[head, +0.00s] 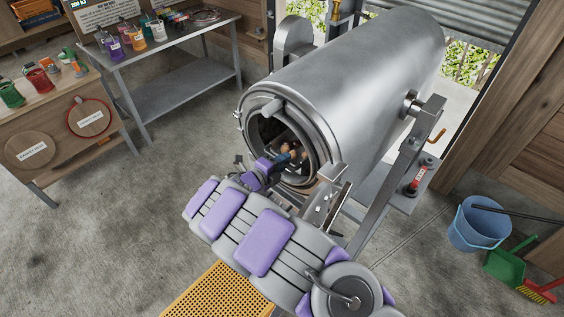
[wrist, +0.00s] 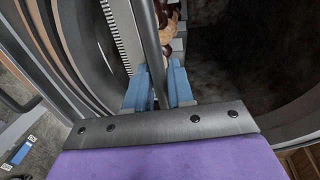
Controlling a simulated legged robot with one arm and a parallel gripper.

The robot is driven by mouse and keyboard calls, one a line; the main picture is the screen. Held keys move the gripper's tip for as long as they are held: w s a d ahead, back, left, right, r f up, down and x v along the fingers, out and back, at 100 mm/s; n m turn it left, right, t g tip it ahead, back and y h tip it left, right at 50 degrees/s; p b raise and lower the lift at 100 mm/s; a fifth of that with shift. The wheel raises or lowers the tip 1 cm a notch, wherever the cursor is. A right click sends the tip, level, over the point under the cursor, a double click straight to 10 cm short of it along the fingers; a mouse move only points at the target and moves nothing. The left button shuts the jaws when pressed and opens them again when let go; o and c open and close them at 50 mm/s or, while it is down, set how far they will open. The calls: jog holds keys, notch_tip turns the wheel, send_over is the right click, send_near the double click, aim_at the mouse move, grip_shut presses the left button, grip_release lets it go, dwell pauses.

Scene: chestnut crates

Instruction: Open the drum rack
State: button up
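The steel drum (head: 345,85) lies on its side in a stand, its near round end open and dark inside. My gripper (head: 285,158) reaches into this opening. In the wrist view my gripper's blue fingers (wrist: 158,88) lie on both sides of a dark grey bar (wrist: 150,45). A pale toothed strip (wrist: 114,35), perhaps part of the drum rack, lies left of the fingers. Brown rounded shapes (wrist: 172,30) show just beyond the fingertips. Most of the drum's inside is in shadow.
A blue bucket (head: 478,225), green dustpan (head: 512,264) and red brush (head: 540,290) are at right. A yellow perforated mat (head: 215,292) lies in front. The left floor is clear.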

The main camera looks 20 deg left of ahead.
grip_shut()
jog(key=shift+s, duration=0.15)
jog(key=f+p+v, duration=0.2)
jog(key=p+v, duration=0.4)
jog(key=v, duration=0.5)
jog(key=s+f+p+v, duration=0.1)
jog(key=f+p+v, duration=0.1)
jog(key=p+v, duration=0.5)
jog(key=v, duration=0.5)
jog(key=shift+a+f, duration=0.2)
jog(key=shift+f, duration=0.15)
jog(key=shift+o, duration=1.3)
grip_release()
